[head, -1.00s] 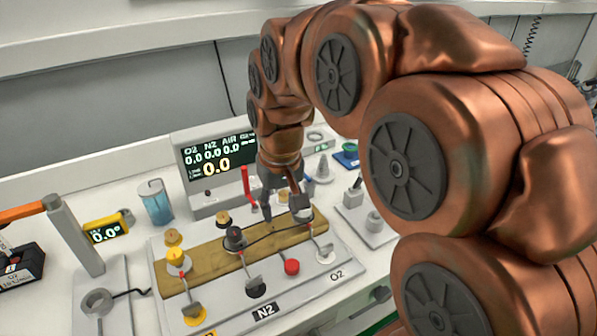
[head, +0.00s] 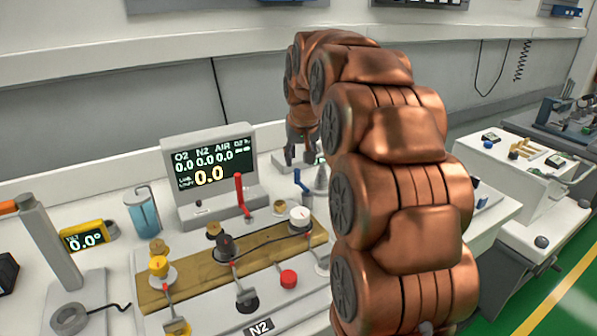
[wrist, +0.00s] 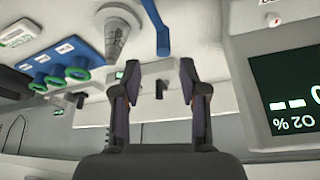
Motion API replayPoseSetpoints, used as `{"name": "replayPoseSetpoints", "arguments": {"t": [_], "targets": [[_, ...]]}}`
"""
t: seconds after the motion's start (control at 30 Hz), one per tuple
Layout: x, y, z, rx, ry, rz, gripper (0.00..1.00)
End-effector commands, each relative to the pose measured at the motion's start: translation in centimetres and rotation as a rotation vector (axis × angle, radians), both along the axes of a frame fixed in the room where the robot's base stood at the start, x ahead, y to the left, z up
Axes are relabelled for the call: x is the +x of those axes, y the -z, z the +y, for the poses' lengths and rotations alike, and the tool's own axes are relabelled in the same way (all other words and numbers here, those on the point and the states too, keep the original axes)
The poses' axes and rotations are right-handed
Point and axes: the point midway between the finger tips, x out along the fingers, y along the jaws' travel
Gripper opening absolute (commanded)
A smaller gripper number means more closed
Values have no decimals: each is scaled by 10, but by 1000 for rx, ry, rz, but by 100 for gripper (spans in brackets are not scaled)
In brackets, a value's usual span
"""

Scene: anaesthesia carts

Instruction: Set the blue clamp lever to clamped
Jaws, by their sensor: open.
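The blue clamp lever (head: 301,182) stands up to the right of the gas monitor in the head view, beside a grey cone. It also hangs into the top of the wrist view (wrist: 160,30), beyond my fingertips and roughly between them in the picture. My gripper (head: 300,160) is a little above and behind the lever in the head view. In the wrist view my gripper (wrist: 159,68) is open and empty, and apart from the lever. My arm hides part of the bench to the right of the lever.
A red lever (head: 240,192) stands before the monitor (head: 212,180). The valve panel with a wooden strip (head: 190,275) and several knobs is in front. The grey cone (wrist: 117,35) and a blue holder with green rings (wrist: 62,58) are left of the lever in the wrist view.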

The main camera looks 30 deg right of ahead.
Motion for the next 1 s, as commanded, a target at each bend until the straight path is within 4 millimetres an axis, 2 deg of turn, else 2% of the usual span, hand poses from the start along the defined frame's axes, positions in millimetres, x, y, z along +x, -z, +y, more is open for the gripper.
{"name": "replayPoseSetpoints", "arguments": {"t": [0.3,0.43,0.67,1.0], "targets": [[15,44,-6,3,0,6,43],[18,51,-8,2,0,5,43],[18,52,-8,1,0,2,43],[18,52,-8,1,0,3,10]]}}
